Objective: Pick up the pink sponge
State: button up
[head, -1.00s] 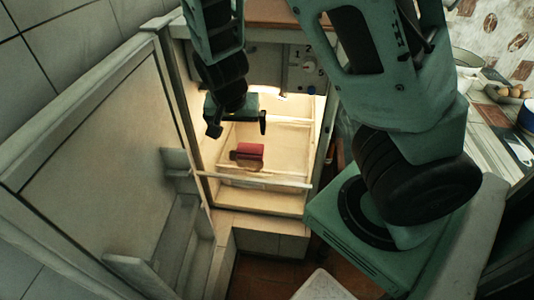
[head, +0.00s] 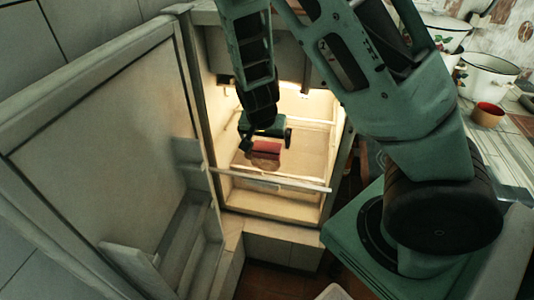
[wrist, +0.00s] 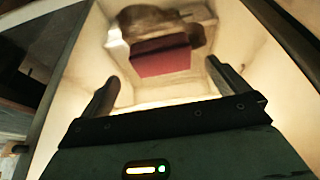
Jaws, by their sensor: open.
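The pink sponge, a dark pinkish-red block (head: 265,148), lies inside the lit, open fridge. In the wrist view the sponge (wrist: 160,58) is ahead of my gripper, roughly centred between the fingers. My gripper (head: 266,142) is open inside the fridge, just above and partly over the sponge in the head view. The wrist view shows both fingers (wrist: 165,82) spread apart with nothing between their tips. I cannot tell the exact gap to the sponge.
A brown rounded thing (wrist: 150,20) lies right behind the sponge in the wrist view. The fridge door (head: 100,140) stands open at left. A pale rail (head: 270,178) crosses the front of the compartment. A counter with enamel pots (head: 486,75) is at far right.

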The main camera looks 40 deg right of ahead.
aim_at(267, 147)
jog(key=b+x, duration=0.1)
jog(key=x, duration=0.4)
jog(key=c, duration=1.1)
jog(key=shift+o, duration=0.2)
notch_tip(267, 147, up, 10)
jog(key=p, duration=0.2)
jog(key=shift+p, duration=0.35)
jog(key=shift+a, duration=0.1)
jog(key=o, duration=0.4)
jog(key=shift+c, duration=1.2)
